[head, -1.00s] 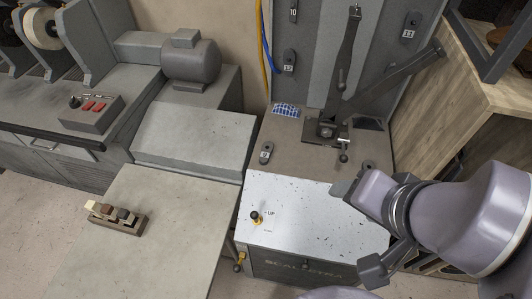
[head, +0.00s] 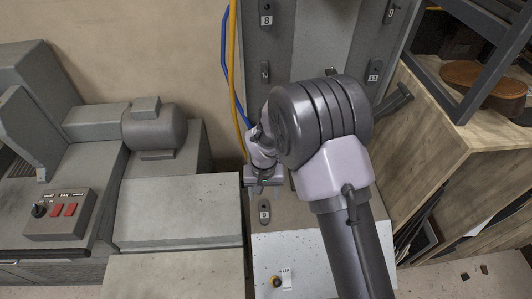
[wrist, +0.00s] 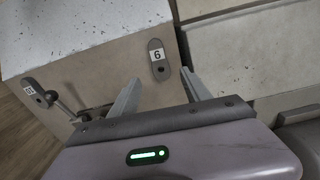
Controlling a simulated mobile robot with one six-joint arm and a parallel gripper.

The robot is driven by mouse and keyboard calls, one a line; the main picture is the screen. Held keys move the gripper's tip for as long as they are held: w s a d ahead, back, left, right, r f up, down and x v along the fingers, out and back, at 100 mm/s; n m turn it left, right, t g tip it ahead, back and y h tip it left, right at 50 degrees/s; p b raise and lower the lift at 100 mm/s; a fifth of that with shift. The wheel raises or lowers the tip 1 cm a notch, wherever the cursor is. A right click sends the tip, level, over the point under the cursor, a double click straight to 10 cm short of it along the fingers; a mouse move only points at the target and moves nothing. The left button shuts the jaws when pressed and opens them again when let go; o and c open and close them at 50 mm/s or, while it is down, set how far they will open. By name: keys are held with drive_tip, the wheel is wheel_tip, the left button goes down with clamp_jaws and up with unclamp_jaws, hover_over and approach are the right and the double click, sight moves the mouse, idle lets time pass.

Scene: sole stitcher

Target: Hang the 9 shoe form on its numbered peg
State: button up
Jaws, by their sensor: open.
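A dark oblong shoe form with a hole and a white tag (wrist: 157,55) lies flat on the brown ledge of the machine. Its tag reads like a 9 in the wrist view, and the form also shows in the head view (head: 264,212). My gripper (wrist: 163,86) is open, its two fingers apart and pointing towards the form with nothing between them. In the head view my gripper (head: 264,180) hangs over the ledge just behind the form; its fingertips are unclear there. The peg plate numbered 9 (head: 391,12) is at the upper right of the grey back panel.
Plates 8 (head: 266,18) and 11 (head: 374,72) are on the panel. Another tagged form (wrist: 36,92) lies on the ledge near a lever. Yellow and blue hoses (head: 231,80) run left of the panel. A wooden shelf unit (head: 460,140) stands at right.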

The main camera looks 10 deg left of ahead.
sight(264, 212)
drive_tip(key=shift+s+d+f+b, duration=0.1)
drive_tip(key=shift+s+f+b, duration=0.1)
drive_tip(key=shift+f, duration=0.4)
drive_tip(key=shift+s+f+b, duration=0.1)
drive_tip(key=shift+f+b, duration=0.1)
drive_tip(key=shift+f, duration=0.35)
wheel_tip(264, 212, down, 8)
drive_tip(key=b, duration=0.6)
drive_tip(key=shift+w+f, duration=0.1)
clamp_jaws()
idle(0.5)
